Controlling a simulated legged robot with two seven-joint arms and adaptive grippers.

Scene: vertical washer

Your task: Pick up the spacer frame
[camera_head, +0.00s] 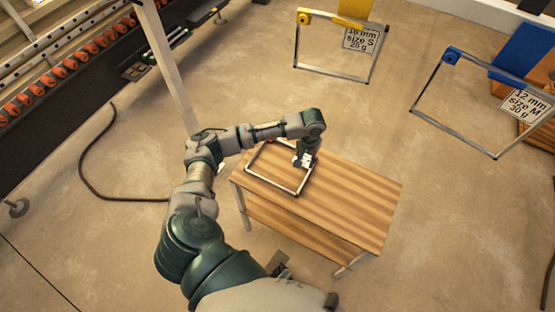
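A thin, light-coloured rectangular spacer frame (272,182) lies on the left part of a striped wooden table (345,208). My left arm comes in from the bottom and bends over the table. My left gripper (303,161) points down at the right side of the frame and hides part of that side. Whether its fingers are apart or closed around the bar is too small to tell. My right gripper is not in view.
Two more frames hang behind: one with a yellow holder and size S sign (361,39), one with a blue holder and size M sign (526,106). A pale post (168,70) stands left of the table, near a machine with orange rollers (70,64). The table's right half is clear.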

